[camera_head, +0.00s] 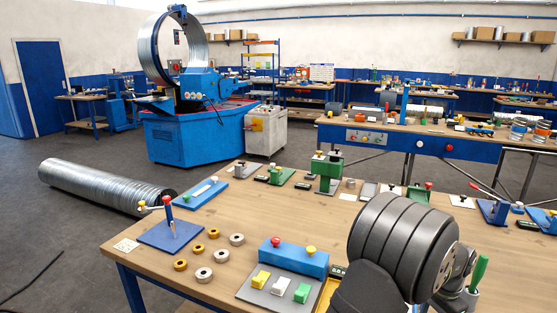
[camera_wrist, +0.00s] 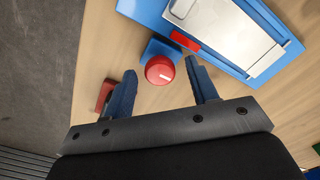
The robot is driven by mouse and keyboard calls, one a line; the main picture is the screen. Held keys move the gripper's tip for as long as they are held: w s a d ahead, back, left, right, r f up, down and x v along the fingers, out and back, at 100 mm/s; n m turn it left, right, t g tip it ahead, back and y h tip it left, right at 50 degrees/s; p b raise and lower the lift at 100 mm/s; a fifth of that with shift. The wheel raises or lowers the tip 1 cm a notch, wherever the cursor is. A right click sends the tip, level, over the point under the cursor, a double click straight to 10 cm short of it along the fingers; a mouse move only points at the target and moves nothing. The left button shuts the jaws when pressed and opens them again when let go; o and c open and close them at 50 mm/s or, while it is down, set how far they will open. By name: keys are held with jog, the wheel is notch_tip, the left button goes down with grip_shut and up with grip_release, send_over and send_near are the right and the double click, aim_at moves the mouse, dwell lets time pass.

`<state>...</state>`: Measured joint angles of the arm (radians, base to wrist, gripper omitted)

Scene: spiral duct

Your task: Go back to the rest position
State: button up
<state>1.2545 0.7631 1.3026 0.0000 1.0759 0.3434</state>
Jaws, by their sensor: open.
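My gripper (camera_wrist: 160,72) is open in the wrist view, its two blue fingers well apart with nothing held. A round red knob (camera_wrist: 158,70) with a white mark shows between the fingertips, with gaps on both sides. How far below the fingers it lies, I cannot tell. A blue fixture (camera_wrist: 140,10) with a pale metal plate (camera_wrist: 225,28) and a red block (camera_wrist: 186,41) lies just beyond. In the head view my grey arm fills the lower right foreground, and my gripper cannot be made out there.
The wooden bench (camera_head: 130,257) carries a blue-and-grey fixture (camera_head: 300,258), several rings (camera_head: 202,274) and a blue plate with a post (camera_head: 171,233). A spiral duct (camera_head: 95,188) lies on the floor at left. A blue machine (camera_head: 185,135) stands behind.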

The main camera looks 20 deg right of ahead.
jog(key=shift+m, duration=1.6)
jog(key=n, duration=0.8)
jog(key=shift+n, duration=0.9)
